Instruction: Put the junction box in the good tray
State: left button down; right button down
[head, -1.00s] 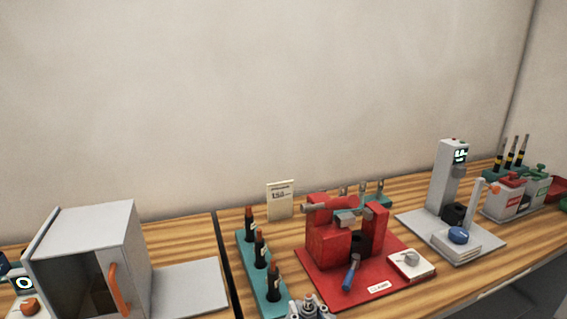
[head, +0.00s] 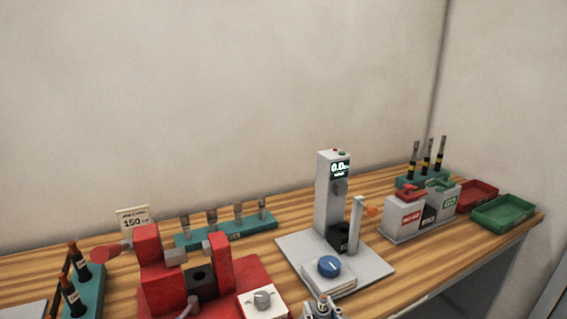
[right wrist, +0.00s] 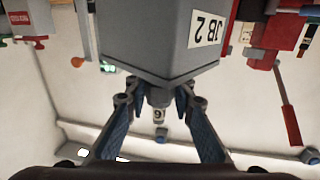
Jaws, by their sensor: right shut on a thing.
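The junction box (right wrist: 160,35) is a grey box with a white "JB 2" label, large at the top of the right wrist view. My right gripper (right wrist: 158,98) is shut on a narrow part at the box's near end, with a blue-padded finger on each side. In the head view only the top of my right gripper (head: 322,305) shows at the bottom edge, and I cannot make out the box there. The green tray (head: 503,214), which looks like the good tray, sits empty at the table's far right end. My left gripper is out of view.
A red tray (head: 478,197) stands beside the green one. Left of them are red- and green-topped boxes (head: 403,214) and a rack of dark rods (head: 427,160). A grey test stand (head: 331,195) with a blue knob and a red clamp fixture (head: 222,262) stand nearer.

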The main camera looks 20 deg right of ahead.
aim_at(502, 215)
jog(key=l, duration=0.4)
jog(key=i+l+z, duration=0.15)
jog(key=l, duration=0.2)
jog(key=i+l, duration=0.1)
jog(key=l, duration=0.3)
jog(key=l+z, duration=0.1)
jog(key=l, duration=0.25)
jog(key=i+l, duration=0.15)
jog(key=l, duration=0.2)
jog(key=i+l, duration=0.2)
jog(key=l, duration=0.2)
jog(key=i+l+z, duration=0.1)
jog(key=l, duration=0.25)
jog(key=i+l, duration=0.3)
jog(key=l+z, duration=0.05)
jog(key=l, duration=0.05)
